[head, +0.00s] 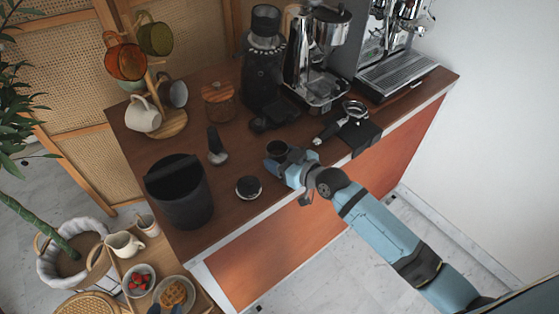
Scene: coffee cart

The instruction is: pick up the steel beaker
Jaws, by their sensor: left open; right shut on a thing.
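The steel beaker (277,148) is a small, dark-looking round cup near the middle of the wooden counter top (235,215). My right gripper (279,162) reaches in from the lower right and is shut on the beaker. The gripper partly hides the beaker, and I cannot tell whether it touches the counter. Two dark blue tips at the bottom edge look like my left gripper (165,309), open and apart, over the low side table, far from the beaker.
A portafilter (330,128) lies right of the beaker and a black grinder (262,65) stands behind it. A tamper (217,147), a round puck-like tool (248,188) and a black knock bin (180,190) stand to the left. A mug tree (165,100) stands at the back left.

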